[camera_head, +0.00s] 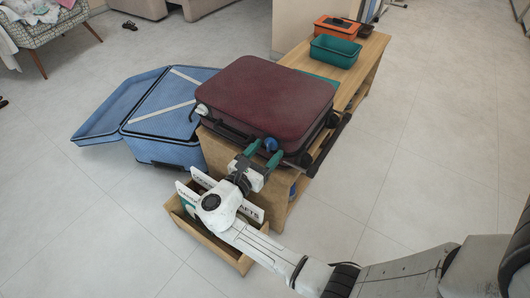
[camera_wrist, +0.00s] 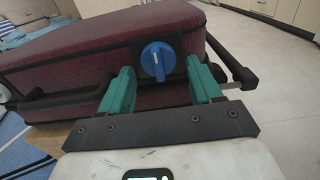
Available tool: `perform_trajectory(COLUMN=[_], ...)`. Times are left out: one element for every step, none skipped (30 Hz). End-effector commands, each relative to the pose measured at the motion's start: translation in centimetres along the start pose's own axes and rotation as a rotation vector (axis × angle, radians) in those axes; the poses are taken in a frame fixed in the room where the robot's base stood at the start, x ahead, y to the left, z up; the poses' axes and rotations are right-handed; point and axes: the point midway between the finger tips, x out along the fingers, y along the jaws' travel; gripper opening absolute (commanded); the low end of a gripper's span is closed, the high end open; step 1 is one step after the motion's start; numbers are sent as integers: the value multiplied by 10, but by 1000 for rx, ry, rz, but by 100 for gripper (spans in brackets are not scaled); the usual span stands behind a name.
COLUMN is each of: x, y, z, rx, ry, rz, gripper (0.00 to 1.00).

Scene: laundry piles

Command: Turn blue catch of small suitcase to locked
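The small suitcase (camera_head: 268,95) is dark red and lies shut on a wooden bench in the head view. It fills the upper left of the wrist view (camera_wrist: 85,62). Its blue catch (camera_wrist: 158,61) is a round knob with a raised bar, on the side facing my gripper. The bar stands near upright, slightly tilted. The catch also shows in the head view (camera_head: 270,144). My gripper (camera_head: 263,150) has green fingers. In the wrist view the fingers (camera_wrist: 164,78) are spread apart, one each side of the catch and apart from it. Nothing is held.
A large blue suitcase (camera_head: 88,127) lies open on the floor at left. A wooden crate (camera_head: 222,246) with lettered cards stands below my gripper. A teal bin (camera_head: 335,51) and an orange box (camera_head: 337,26) sit on the bench (camera_head: 369,59). The floor at right is clear.

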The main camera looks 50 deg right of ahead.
Motion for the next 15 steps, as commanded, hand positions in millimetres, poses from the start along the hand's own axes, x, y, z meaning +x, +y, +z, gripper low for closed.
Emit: perform_trajectory(x=[0, 0, 0, 0, 0, 0, 0, 0, 0, 0, 0, 0, 0, 0, 0], y=[0, 0, 0, 0, 0, 0, 0, 0, 0, 0, 0, 0, 0, 0, 0], z=[0, 0, 0, 0, 0, 0, 0, 0, 0, 0, 0, 0, 0, 0, 0], rx=[0, 0, 0, 0, 0, 0, 0, 0, 0, 0, 0, 0, 0, 0, 0], ry=[0, 0, 0, 0, 0, 0, 0, 0, 0, 0, 0, 0, 0, 0, 0], rz=[0, 0, 0, 0, 0, 0, 0, 0, 0, 0, 0, 0, 0, 0, 0], gripper=[59, 56, 52, 49, 46, 42, 39, 36, 33, 30, 27, 23, 20, 17, 14])
